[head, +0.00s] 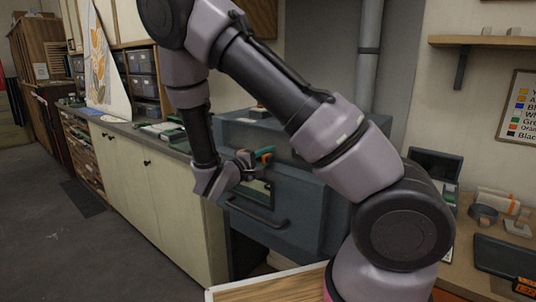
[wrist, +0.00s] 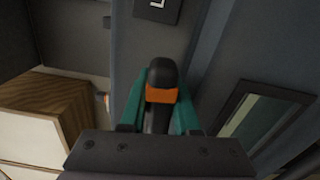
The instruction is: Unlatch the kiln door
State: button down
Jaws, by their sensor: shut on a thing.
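The kiln (head: 318,205) is a blue-grey box in the middle of the head view, and its door is closed as far as I can tell. The door has a dark bar handle (head: 262,218) and a small window (head: 262,190), which also shows in the wrist view (wrist: 262,118). My gripper (head: 264,154) is at the upper left of the kiln front. In the wrist view its teal fingers (wrist: 162,92) are shut around the latch handle (wrist: 162,73), which is black with an orange band. The latch's base is hidden behind the fingers.
A long counter with cream cabinets (head: 145,185) stands left of the kiln. A wooden-topped surface (head: 265,291) is in the front. A desk with a dark tablet (head: 505,262) is at the right.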

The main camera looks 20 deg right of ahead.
jog(key=shift+f+m, duration=0.25)
jog(key=shift+m, duration=0.25)
jog(key=c, duration=0.6)
grip_release()
jog(key=shift+c, duration=0.2)
jog(key=v, duration=1.1)
jog(key=shift+d, duration=0.1)
